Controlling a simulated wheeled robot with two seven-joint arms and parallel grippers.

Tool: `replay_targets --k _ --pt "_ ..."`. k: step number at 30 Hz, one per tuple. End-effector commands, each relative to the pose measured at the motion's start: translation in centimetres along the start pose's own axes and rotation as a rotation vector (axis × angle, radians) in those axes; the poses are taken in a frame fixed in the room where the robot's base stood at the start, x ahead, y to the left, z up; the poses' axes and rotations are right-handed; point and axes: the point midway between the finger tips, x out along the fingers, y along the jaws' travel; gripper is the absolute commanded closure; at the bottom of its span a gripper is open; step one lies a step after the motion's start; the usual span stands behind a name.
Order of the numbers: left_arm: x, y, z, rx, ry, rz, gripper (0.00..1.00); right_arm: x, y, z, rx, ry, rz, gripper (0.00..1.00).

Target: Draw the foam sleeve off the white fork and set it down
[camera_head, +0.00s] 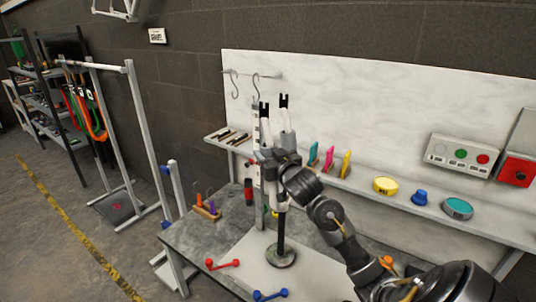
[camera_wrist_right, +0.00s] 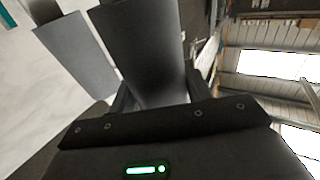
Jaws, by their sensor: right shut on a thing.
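The white fork (camera_head: 287,119) stands upright on the bench stand, its two legs ending in black tips at the top. My right gripper (camera_head: 277,158) is at the legs below the tips and covers part of them. In the right wrist view, a dark grey tubular piece, which I take as the foam sleeve (camera_wrist_right: 140,50), lies between the fingers of my shut right gripper (camera_wrist_right: 160,98). A second grey piece (camera_wrist_right: 75,55) shows beside it. How much of the sleeve is around the leg is hidden. My left gripper is out of view.
The stand's round base (camera_head: 282,256) is on the bench. Red (camera_head: 222,265) and blue (camera_head: 270,295) tools lie at the bench front. A shelf (camera_head: 360,187) behind carries coloured tools and tins. Two hooks (camera_head: 256,84) hang above left. A rack (camera_head: 141,130) stands left.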

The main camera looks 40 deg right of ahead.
Motion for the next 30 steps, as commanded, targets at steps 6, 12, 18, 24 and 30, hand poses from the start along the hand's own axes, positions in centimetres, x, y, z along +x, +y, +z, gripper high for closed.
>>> replay_targets --k 6,12,18,24,30 --pt "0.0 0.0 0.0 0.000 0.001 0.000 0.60 0.0 0.0 0.0 0.000 0.000 0.000 0.71" --pt "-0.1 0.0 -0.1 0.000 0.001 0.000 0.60 0.0 0.0 -0.1 0.000 0.000 0.000 0.77" --pt "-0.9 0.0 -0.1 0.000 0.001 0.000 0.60 0.1 0.0 -0.9 0.001 0.001 0.000 0.77" --pt "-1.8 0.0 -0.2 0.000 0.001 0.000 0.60 0.2 -0.1 -2.0 0.000 0.007 -0.001 0.77" --pt "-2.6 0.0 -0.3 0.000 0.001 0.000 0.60 0.4 -0.1 -2.7 0.000 0.005 -0.001 0.77"
